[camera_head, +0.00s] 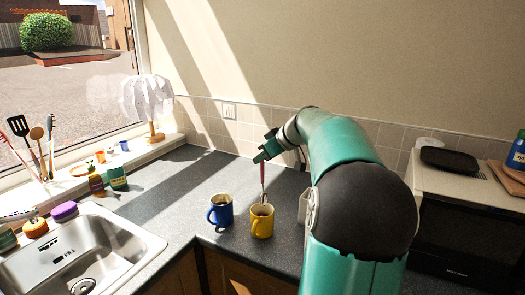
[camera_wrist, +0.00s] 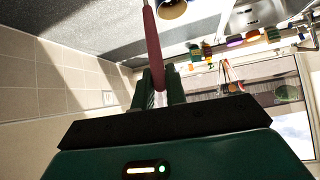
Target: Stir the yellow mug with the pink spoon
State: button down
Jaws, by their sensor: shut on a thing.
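The yellow mug (camera_head: 262,226) stands upright on the dark counter near its front edge, left of my arm. My gripper (camera_head: 262,158) is above the mug and shut on the handle of the pink spoon (camera_head: 262,173). The spoon hangs nearly upright, and its lower end reaches the mug's opening. How deep the tip sits inside is hidden. In the wrist view, the pink handle (camera_wrist: 152,42) runs up from between my fingers (camera_wrist: 160,78). The yellow mug cannot be made out there.
A blue mug (camera_head: 220,213) stands close to the left of the yellow one. A sink (camera_head: 140,242) lies left, with sponges and jars by it. A lamp (camera_head: 150,100) stands on the sill. A microwave (camera_head: 460,195) is right. The counter behind the mugs is clear.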

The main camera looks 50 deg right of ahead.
aim_at(262, 183)
jog(key=shift+w+f, duration=0.1)
jog(key=shift+f, duration=4.7)
